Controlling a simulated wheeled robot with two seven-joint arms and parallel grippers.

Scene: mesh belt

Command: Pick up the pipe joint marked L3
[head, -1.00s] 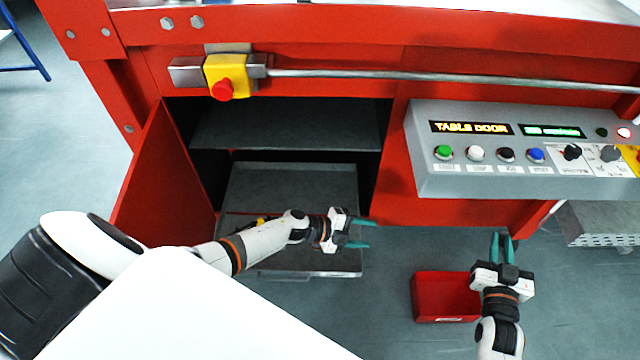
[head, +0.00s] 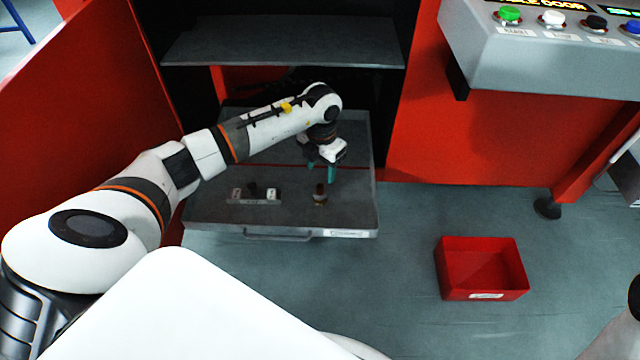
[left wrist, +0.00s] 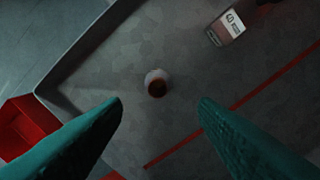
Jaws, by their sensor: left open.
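A small brown and pale piece (head: 320,195), perhaps a pipe joint, stands alone on the grey pull-out tray (head: 366,222). In the left wrist view it is a small round shape with a dark brown centre (left wrist: 156,86), between and beyond my fingertips. No L3 marking can be read on it. My left gripper (head: 322,174) is open and empty, pointing down just above and behind this piece, apart from it. My right gripper is out of view.
A low rack with two white-labelled pieces (head: 254,200) sits left on the tray; a labelled block (left wrist: 228,28) shows in the left wrist view. A shelf (head: 285,45) is above the tray. A red bin (head: 482,270) stands on the floor.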

